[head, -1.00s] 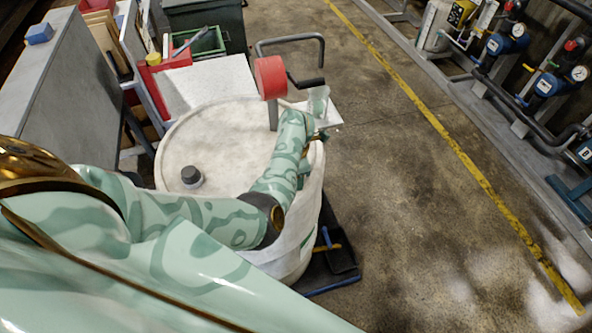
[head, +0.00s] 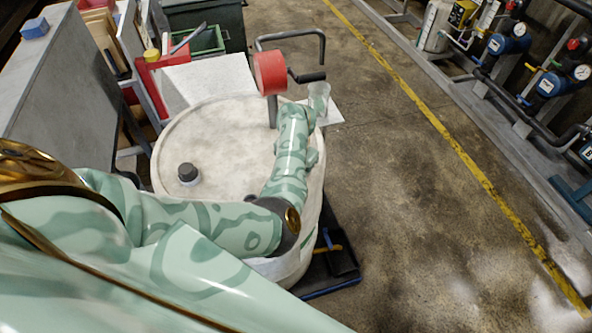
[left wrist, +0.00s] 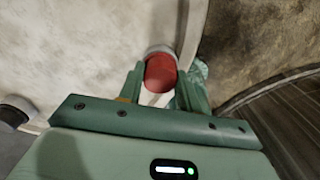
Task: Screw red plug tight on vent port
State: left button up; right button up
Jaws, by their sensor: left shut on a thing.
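The red plug (left wrist: 161,72) shows in the left wrist view, between the two fingers of my left gripper (left wrist: 161,82). A pale ring, apparently the vent port (left wrist: 160,50), shows at its far edge, on the white drum top (head: 225,130). I cannot tell how deep the plug sits in it. My left gripper is shut on the plug. In the head view my left arm reaches across the drum to its far right edge, and its wrist hides the plug, the port and the fingers. My right gripper is not in view.
A red round pump head (head: 270,73) on a grey post, with a crank handle (head: 308,76), stands close beyond my left wrist. A black cap (head: 188,173) sits on the drum's left side. A clear cup (head: 318,97) stands behind. Open floor (head: 410,190) lies right.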

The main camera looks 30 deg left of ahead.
pick_arm(q)
jog(key=m+p, duration=0.2)
jog(key=m, duration=0.1)
jog(key=shift+r, duration=0.15)
jog(key=shift+m+p, duration=0.3)
jog(key=shift+m, duration=0.7)
jog(key=shift+f, duration=0.2)
jog(key=shift+s+r+m+p, duration=0.15)
jog(key=shift+m+p, duration=0.35)
jog(key=shift+m, duration=0.5)
jog(key=shift+m+p, duration=0.55)
jog(key=shift+m, duration=0.65)
jog(key=shift+f+m, duration=0.2)
jog(key=shift+m, duration=0.3)
